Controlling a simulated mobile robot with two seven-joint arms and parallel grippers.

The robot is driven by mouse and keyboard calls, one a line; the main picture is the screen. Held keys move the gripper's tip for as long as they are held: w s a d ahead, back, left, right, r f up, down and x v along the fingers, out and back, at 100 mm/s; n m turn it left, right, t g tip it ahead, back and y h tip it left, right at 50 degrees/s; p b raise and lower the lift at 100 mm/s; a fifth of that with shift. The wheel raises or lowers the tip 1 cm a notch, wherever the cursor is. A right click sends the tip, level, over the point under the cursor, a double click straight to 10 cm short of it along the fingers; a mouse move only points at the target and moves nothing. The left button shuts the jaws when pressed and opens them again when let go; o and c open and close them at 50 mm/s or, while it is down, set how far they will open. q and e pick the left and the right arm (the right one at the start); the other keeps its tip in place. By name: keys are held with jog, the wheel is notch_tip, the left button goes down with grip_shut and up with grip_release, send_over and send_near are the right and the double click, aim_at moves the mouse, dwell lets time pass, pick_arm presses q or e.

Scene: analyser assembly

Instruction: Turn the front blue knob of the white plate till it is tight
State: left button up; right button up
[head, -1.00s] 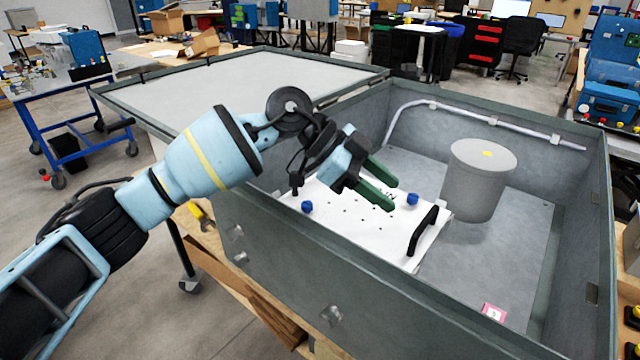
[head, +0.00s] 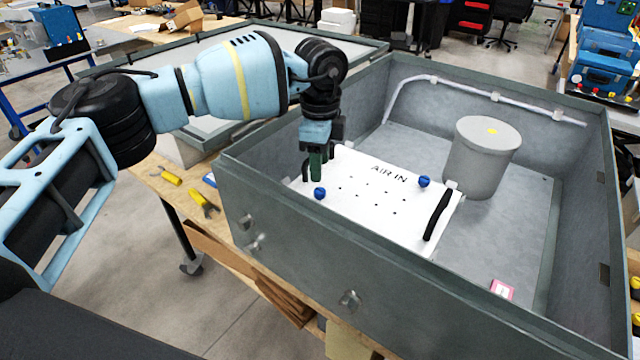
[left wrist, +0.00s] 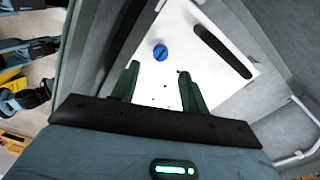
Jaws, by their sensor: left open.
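The white plate (head: 372,205), marked "AIR IN", lies inside the grey case. Its front blue knob (head: 319,193) is near the plate's left front corner; a second blue knob (head: 423,181) is at the back right. My left gripper (head: 316,178) points down over the plate's left part, by the front knob. Its green fingers are open and empty. In the left wrist view, a blue knob (left wrist: 160,53) with a slot shows just beyond the gap between the fingertips (left wrist: 160,75), apparently not between them. My right gripper is not in view.
The case's front wall (head: 290,250) rises close to the plate. Black handles stand on the plate, one at right (head: 437,215) and one beside the front knob (left wrist: 222,52). A grey canister (head: 482,160) stands behind right. Yellow tools (head: 205,203) lie outside the case.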

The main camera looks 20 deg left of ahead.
aim_at(320, 190)
pick_arm(q)
notch_tip(320, 190, down, 7)
jog(key=shift+r, duration=0.1)
dwell(0.3)
grip_shut()
